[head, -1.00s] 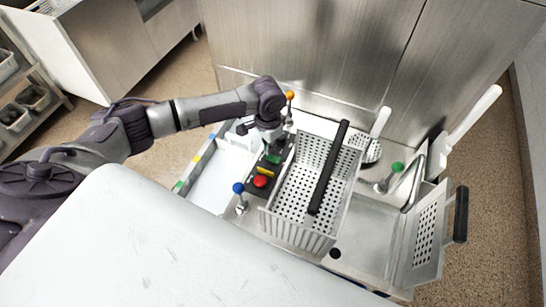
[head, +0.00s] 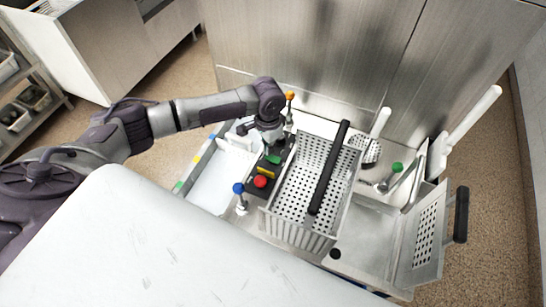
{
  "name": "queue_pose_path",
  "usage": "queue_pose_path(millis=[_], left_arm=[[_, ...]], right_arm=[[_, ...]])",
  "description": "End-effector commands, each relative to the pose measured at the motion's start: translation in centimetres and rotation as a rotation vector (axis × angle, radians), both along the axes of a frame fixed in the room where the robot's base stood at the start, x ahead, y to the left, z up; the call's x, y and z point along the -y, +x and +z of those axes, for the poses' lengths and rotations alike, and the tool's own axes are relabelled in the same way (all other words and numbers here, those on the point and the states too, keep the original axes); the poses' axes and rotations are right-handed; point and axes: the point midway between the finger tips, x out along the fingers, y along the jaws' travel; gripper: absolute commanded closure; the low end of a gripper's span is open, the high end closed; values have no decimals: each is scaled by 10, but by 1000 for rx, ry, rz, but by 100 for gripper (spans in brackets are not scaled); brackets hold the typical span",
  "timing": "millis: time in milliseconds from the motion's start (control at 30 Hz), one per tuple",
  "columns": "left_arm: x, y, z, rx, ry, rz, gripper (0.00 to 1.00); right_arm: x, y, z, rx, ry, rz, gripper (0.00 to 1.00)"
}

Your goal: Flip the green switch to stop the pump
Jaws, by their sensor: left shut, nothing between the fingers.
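A dark control box sits left of the large perforated basket in the head view. On it are a green switch (head: 273,159), a yellow strip (head: 266,172) and a red button (head: 260,182). My left gripper (head: 270,142) is shut and empty, pointing down at the back end of the box, just behind the green switch. Its fingertips are small here, and I cannot tell whether they touch the switch. My right gripper is not in view.
The perforated basket (head: 301,232) with a black handle (head: 329,168) stands close to the box. A blue-topped valve (head: 239,188) is in front, an orange-topped one (head: 290,95) behind. Another basket (head: 427,240) hangs at right. A white tray (head: 207,184) lies left.

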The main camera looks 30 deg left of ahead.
Motion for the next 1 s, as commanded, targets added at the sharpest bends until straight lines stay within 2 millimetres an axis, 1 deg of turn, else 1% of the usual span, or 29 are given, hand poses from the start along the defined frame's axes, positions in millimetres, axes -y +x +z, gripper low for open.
queue_pose_path(millis=[500,1000], left_arm=[[0,0,-7,0,-1,0,100],[0,0,-14,0,-1,0,100]], right_arm=[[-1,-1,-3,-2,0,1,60],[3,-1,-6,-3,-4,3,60]])
